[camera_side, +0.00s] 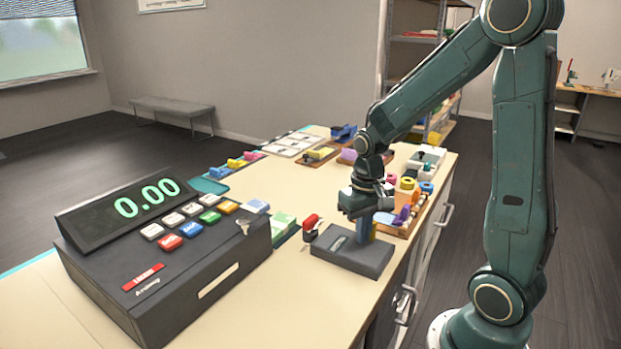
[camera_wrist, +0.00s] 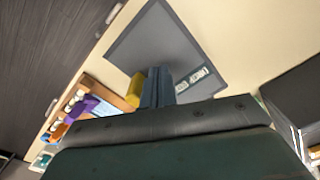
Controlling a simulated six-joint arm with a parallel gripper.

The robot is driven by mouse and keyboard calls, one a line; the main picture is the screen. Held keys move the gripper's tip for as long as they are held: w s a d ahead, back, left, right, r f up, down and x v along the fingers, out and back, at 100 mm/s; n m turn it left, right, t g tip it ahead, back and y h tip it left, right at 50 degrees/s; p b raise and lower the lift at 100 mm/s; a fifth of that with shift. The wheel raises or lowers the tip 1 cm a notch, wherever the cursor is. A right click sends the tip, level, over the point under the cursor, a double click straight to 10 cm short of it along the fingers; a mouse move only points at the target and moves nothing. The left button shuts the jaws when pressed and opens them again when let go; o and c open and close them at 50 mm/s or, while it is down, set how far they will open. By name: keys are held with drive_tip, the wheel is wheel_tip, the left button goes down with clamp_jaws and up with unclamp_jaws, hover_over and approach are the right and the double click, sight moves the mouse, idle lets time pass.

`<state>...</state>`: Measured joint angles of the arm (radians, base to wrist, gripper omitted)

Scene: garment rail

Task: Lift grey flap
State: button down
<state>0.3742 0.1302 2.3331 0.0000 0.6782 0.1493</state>
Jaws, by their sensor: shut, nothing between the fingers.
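A flat dark grey box (camera_side: 345,252) lies on the counter, with a small label panel on its top; its grey top fills the upper middle of the wrist view (camera_wrist: 155,45). I take this top to be the grey flap, and it looks lying flat. My gripper (camera_side: 363,238) points down over the box, with its fingers (camera_wrist: 158,88) shut together and empty. The fingertips are at or just above the top; I cannot tell if they touch. A yellow piece (camera_wrist: 136,90) shows right beside the fingers. My gripper hides part of the box.
A dark cash register (camera_side: 190,265) reading 0.00 stands to the left. A small red-handled item (camera_side: 311,224) is just left of the box. A wooden tray (camera_side: 405,220) with coloured rolls lies behind it. The counter's right edge is close.

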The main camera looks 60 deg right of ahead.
drive_tip(key=shift+d, duration=0.45)
